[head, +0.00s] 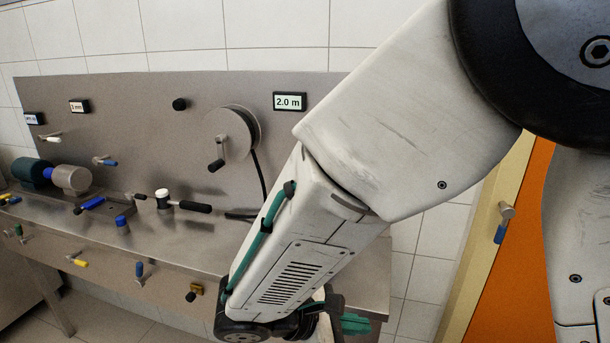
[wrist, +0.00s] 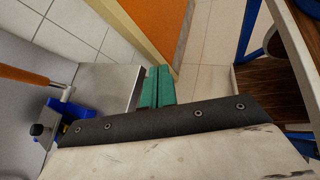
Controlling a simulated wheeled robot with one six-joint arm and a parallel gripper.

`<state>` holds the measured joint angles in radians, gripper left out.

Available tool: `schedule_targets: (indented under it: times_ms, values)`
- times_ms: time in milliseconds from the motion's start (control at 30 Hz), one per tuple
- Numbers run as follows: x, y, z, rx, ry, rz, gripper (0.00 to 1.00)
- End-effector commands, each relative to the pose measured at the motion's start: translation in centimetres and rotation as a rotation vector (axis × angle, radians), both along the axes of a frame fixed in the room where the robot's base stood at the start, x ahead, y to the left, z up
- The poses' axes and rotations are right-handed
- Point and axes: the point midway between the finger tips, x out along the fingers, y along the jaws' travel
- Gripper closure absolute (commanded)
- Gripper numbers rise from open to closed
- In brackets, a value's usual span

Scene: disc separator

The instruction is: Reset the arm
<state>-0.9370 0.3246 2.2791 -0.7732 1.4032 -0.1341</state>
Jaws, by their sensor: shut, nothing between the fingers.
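My arm, white with black joints, reaches across the right half of the head view and bends down in front of the workbench. My gripper (head: 355,323) shows only partly at the bottom of the head view, behind my arm. In the wrist view the two green fingers of my gripper (wrist: 156,86) lie side by side, shut with nothing between them. They point toward the bench end and the floor by the orange door. No object is in contact with the fingers as far as I can see.
A steel workbench (head: 135,252) with a back panel (head: 130,130) carries a crank reel (head: 233,135), a hammer (head: 180,203), a motor (head: 70,178) and several coloured levers. A "2.0 m" display (head: 290,101) is on the panel. An orange door (head: 515,235) stands at the right.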

Motion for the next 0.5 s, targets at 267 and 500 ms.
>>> schedule_targets:
  times_ms: [267,500]
  values:
    - [-4.5,-7.7,4.6,0.398,-0.090,-0.552,1.00]
    - [-8.1,-11.5,7.9,0.716,-0.226,-0.954,1.00]
